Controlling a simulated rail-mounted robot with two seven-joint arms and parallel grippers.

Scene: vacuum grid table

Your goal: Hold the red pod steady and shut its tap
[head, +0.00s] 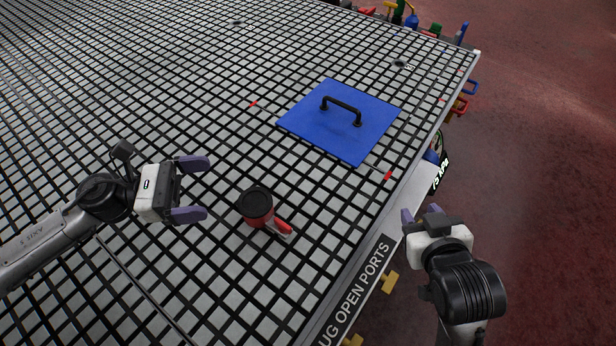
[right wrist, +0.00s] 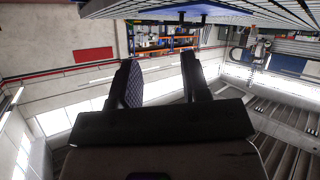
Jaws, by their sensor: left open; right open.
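The red pod (head: 257,220) with a black round top stands on the grid table (head: 330,210), near its front right edge. Its red tap lever (head: 284,228) sticks out toward the lower right. My left gripper (head: 207,189) is open and empty, just left of the pod, its purple fingers pointing toward it without touching. My right gripper (head: 424,215) is open and empty, off the table's right edge, well to the right of the pod. In the right wrist view my right gripper (right wrist: 160,78) shows its two fingers apart with nothing between them.
A blue square plate (head: 310,113) with a black handle (head: 342,110) lies on the grid behind the pod. Yellow fittings (head: 390,281) and a lettered strip (head: 345,310) line the table's near edge. Several coloured items stand at the far right corner. The grid around the pod is clear.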

